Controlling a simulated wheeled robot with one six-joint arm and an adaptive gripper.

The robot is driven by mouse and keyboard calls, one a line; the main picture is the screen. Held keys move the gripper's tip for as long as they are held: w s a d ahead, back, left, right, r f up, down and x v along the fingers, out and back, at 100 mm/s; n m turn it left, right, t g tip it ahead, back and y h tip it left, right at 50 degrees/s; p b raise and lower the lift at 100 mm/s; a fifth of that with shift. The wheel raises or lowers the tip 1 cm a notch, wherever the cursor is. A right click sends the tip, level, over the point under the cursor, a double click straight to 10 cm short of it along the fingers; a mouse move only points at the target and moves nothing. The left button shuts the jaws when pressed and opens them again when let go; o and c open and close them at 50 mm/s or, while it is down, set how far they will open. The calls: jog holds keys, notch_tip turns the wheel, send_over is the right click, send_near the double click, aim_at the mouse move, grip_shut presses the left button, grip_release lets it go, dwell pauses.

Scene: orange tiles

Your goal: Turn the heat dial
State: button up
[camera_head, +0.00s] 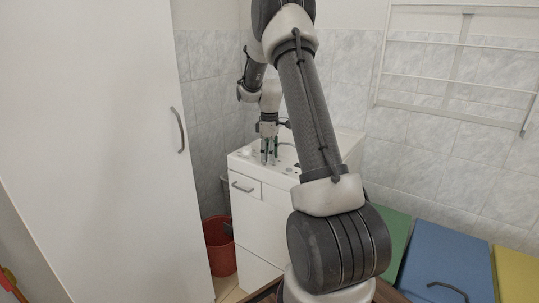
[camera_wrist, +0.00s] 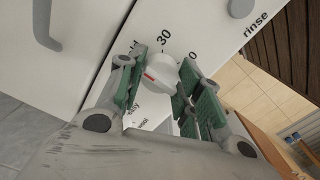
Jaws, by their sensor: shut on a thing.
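The heat dial (camera_wrist: 158,72) is a round white knob with a red mark, on a white panel (camera_wrist: 215,50) printed with "30" and other labels. In the wrist view it sits between the green-padded fingers of my gripper (camera_wrist: 162,80), which is shut on it. In the head view my gripper (camera_head: 269,158) points down at the top of the white machine (camera_head: 262,225), and the dial is too small to make out there. Part of the label ring is hidden by the fingers.
Another knob (camera_wrist: 241,8) sits near the word "rinse". A tall white cupboard (camera_head: 100,150) stands at the left, with a red bucket (camera_head: 221,250) beside the machine. Green, blue (camera_head: 447,262) and yellow panels lie at the right, below a wall drying rack (camera_head: 455,70).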

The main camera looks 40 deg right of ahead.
jog(key=m, duration=1.1)
jog(key=shift+m, duration=0.4)
jog(key=m, duration=1.1)
jog(key=shift+m, duration=0.3)
jog(key=o, duration=1)
jog(key=shift+o, duration=0.2)
